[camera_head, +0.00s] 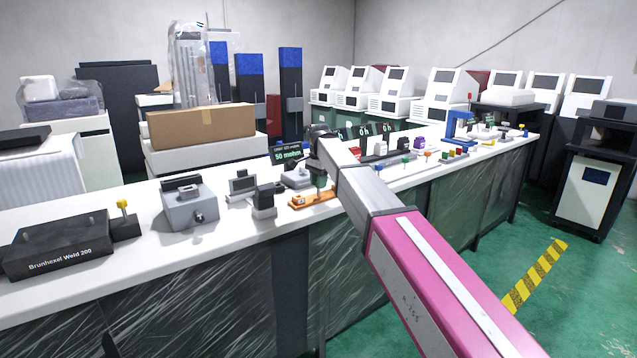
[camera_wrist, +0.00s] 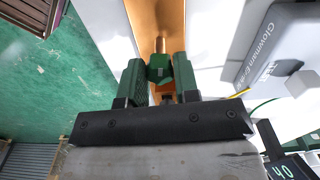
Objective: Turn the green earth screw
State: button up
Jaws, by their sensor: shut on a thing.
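The green earth screw (camera_wrist: 160,66) shows as a small green head between the two green fingers of my gripper (camera_wrist: 158,78) in the wrist view. My gripper is shut on it. The screw sits over a copper-coloured bar (camera_wrist: 158,18). In the head view the bar (camera_head: 303,202) lies near the front edge of the white bench, with my gripper (camera_head: 320,188) pointing down over it. The screw itself is mostly hidden there by my gripper.
A display reading 50 mohm (camera_head: 287,154) stands just behind. A small dark-topped device (camera_head: 264,202) and a grey box (camera_head: 190,205) stand to the left. The black Brunhexel Weld 200 unit (camera_head: 58,247) is further left. Coloured knobs and a blue press (camera_head: 459,128) are to the right.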

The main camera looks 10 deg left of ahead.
dwell(0.4)
jog(key=o, duration=0.9)
jog(key=shift+r, duration=0.1)
notch_tip(320, 180, up, 11)
jog(key=shift+f, duration=0.15)
